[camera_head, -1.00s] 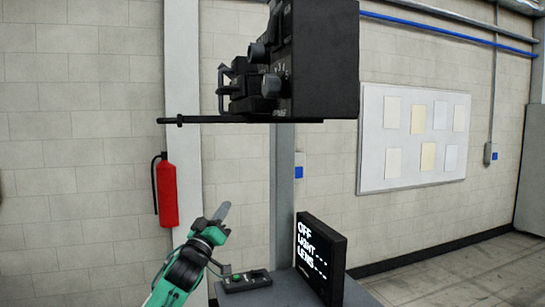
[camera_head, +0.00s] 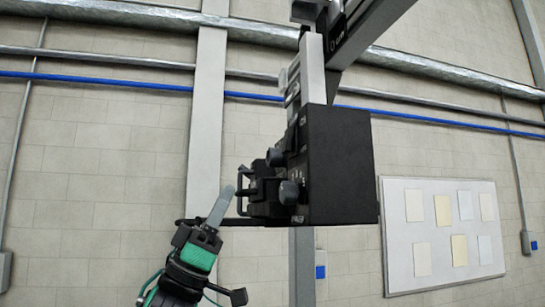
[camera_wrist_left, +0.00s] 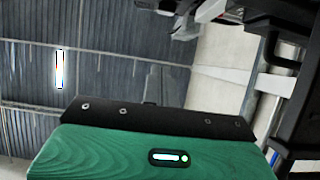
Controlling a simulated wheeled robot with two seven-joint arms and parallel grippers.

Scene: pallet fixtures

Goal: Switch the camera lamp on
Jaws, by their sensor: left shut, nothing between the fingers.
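A black camera unit (camera_head: 340,165) hangs from an overhead arm in the middle of the head view. Its left side carries two dark round knobs (camera_head: 289,192) and a bracket-like handle (camera_head: 243,180). I cannot tell which part is the lamp control. My left gripper (camera_head: 221,202) is shut and empty, fingers pointing up, just left of and slightly below the handle in the picture. I cannot tell whether it touches. In the left wrist view, dark parts, probably of the camera unit, fill the right edge. My right gripper is not in view.
A grey overhead arm (camera_head: 368,32) holds the unit from above. A thin dark bar runs beneath the unit, partly behind my gripper. A white board (camera_head: 405,272) with paper sheets hangs on the wall at right. Space left of my gripper looks clear.

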